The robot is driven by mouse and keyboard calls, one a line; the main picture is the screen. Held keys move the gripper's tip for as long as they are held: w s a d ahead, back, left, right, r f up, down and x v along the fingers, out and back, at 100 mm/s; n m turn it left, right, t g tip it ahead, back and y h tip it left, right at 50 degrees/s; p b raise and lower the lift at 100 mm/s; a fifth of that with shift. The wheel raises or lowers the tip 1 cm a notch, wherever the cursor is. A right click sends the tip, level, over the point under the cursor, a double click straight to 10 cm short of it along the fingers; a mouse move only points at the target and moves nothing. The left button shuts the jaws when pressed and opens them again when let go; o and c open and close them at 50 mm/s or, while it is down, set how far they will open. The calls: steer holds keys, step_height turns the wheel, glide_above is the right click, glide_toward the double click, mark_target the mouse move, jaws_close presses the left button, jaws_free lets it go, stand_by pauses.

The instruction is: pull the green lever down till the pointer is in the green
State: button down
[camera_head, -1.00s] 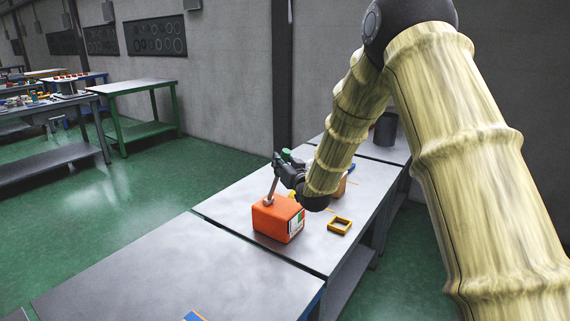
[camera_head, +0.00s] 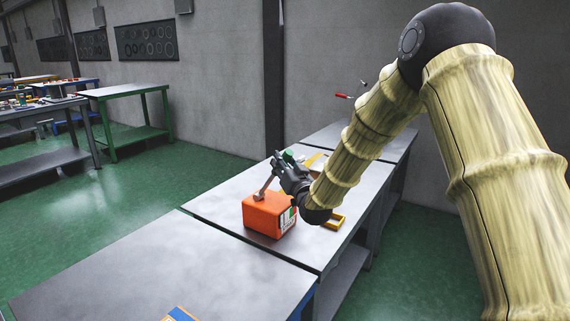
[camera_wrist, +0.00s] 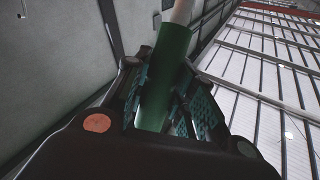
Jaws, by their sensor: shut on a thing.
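The orange box (camera_head: 262,217) stands on the grey bench. A grey lever shaft (camera_head: 265,188) rises from its top and leans to the right. The lever's green handle (camera_head: 288,155) shows at my gripper (camera_head: 282,166). In the wrist view the green handle (camera_wrist: 168,70) lies between the fingers of my gripper (camera_wrist: 172,92), which is shut on it; the pale shaft (camera_wrist: 183,12) extends beyond. A white scale panel (camera_head: 288,219) with green on it is on the box's right face, partly covered by my arm. I cannot make out the pointer.
A yellow square frame (camera_head: 337,220) lies on the bench right of the box, partly behind my arm. A yellow thing (camera_head: 316,161) is behind my gripper. The near bench top (camera_head: 150,275) is mostly clear, with a blue-and-orange item (camera_head: 180,314) at its front edge.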

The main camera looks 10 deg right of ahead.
steer(key=c, duration=1.2)
jaws_free()
steer(key=shift+o, duration=0.2)
steer(key=v, duration=1.2)
steer(key=shift+d+f, duration=0.1)
steer(key=shift+d, duration=0.05)
